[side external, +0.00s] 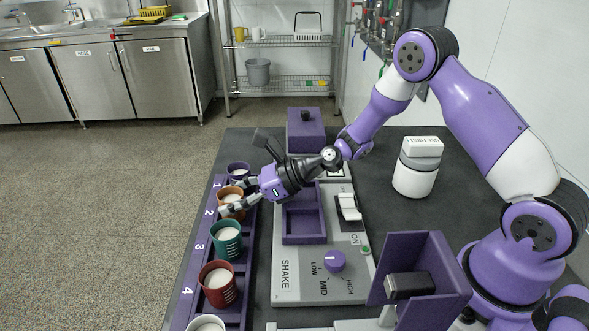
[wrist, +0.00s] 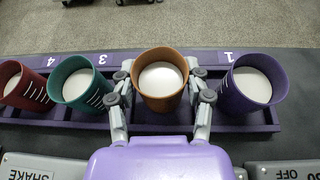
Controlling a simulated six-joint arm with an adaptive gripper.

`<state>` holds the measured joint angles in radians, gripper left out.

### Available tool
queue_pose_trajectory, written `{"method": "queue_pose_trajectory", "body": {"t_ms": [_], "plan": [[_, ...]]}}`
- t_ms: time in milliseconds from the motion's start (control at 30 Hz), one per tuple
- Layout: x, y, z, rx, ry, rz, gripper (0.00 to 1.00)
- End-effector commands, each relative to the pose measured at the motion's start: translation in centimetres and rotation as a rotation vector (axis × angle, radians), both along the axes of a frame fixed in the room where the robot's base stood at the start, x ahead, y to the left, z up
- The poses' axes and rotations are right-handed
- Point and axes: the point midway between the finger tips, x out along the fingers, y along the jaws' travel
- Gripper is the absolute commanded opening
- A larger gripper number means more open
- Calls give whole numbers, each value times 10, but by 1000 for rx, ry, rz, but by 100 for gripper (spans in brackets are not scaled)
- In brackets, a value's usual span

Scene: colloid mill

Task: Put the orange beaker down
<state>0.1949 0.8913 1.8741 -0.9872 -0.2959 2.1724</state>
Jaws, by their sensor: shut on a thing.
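The orange beaker (wrist: 160,80) holds white liquid and stands upright between the fingers of my gripper (wrist: 160,98) in the wrist view. My gripper is shut on it, one finger on each side. In the side view the beaker (side external: 231,193) is partly hidden by my gripper (side external: 236,200). It is at the place marked 2 in the purple rack (side external: 190,292). I cannot tell whether its base touches the rack floor.
A purple beaker (wrist: 252,84) stands at place 1, close beside my gripper. A teal beaker (wrist: 84,84) and a red beaker (wrist: 20,86) stand on the other side. The shaker machine (side external: 318,279) with its purple tray lies right of the rack.

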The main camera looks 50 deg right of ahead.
Motion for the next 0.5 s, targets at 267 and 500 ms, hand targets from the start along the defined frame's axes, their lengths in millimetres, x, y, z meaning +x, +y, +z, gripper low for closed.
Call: {"method": "queue_pose_trajectory", "body": {"t_ms": [267,500], "plan": [[0,0,-2,0,0,0,8],[0,0,-2,-1,-1,0,85]]}}
